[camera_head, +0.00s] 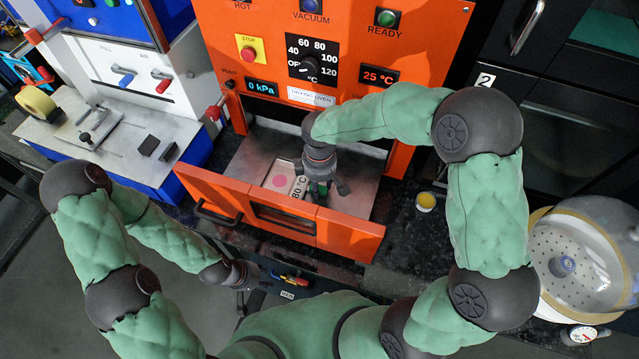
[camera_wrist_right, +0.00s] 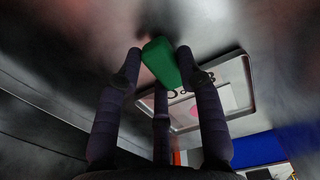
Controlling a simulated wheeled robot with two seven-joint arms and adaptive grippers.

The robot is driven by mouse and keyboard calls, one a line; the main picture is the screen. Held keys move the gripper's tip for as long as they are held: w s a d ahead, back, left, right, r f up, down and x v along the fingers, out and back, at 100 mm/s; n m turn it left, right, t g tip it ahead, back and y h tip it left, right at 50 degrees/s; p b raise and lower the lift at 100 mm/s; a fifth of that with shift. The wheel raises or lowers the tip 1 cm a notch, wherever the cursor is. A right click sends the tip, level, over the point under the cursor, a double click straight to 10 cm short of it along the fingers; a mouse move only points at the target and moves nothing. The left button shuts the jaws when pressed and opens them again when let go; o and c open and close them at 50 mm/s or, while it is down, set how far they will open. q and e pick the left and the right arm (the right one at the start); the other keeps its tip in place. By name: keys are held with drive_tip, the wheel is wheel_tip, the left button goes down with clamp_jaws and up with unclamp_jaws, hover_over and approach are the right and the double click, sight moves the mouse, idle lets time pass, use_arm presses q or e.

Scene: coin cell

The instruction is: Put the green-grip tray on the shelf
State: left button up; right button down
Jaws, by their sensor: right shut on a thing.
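The tray (camera_head: 280,174) is a small light plate with a pink disc on it, in the opened orange drying oven. In the right wrist view the metal-rimmed tray (camera_wrist_right: 249,92) has a green grip (camera_wrist_right: 165,65) at its near end. My right gripper (camera_head: 322,188) is shut on that grip, with its dark fingers around it; it also shows in the wrist view (camera_wrist_right: 162,70). The steel shelf (camera_head: 246,158) of the oven lies beneath. I cannot tell whether the tray touches it. My left gripper (camera_head: 250,287) hangs empty in front of the oven; its fingers are too small to judge.
The orange oven door (camera_head: 285,215) is folded down towards me. A white and blue press station (camera_head: 120,150) stands at the left. A black cabinet (camera_head: 560,90) stands behind.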

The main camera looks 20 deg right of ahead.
drive_tip(key=c, duration=0.8)
unclamp_jaws()
drive_tip(key=shift+f, duration=0.15)
wheel_tip(320, 180, up, 12)
drive_tip(key=p, duration=0.3)
